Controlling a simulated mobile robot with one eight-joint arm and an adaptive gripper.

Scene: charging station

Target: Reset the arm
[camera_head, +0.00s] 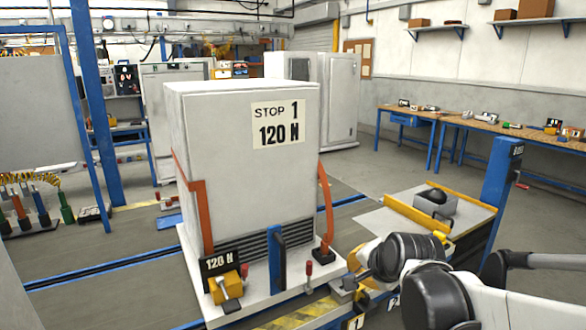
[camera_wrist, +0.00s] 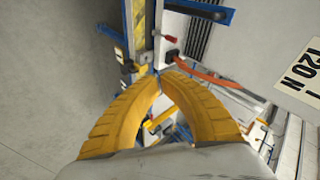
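My arm reaches in from the lower right in the head view, its dark joints and white links bent low beside the white cabinet (camera_head: 235,150). My gripper (camera_head: 352,262) is at the cabinet's lower right corner, partly hidden by my own arm. In the wrist view, the two curved yellow fingers of my gripper (camera_wrist: 160,77) bow outward and their tips come together. Nothing shows held between them. The cabinet's side with its "120 N" label (camera_wrist: 300,76) is at the right of the wrist view.
A grey box with a dark round object (camera_head: 436,203) sits on a bench beside a blue post (camera_head: 500,195). An orange hose (camera_head: 325,205) runs down the cabinet to its white base (camera_head: 255,308). Red-handled clamps (camera_head: 308,272) stand on this base. Open floor (camera_wrist: 50,70) lies left in the wrist view.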

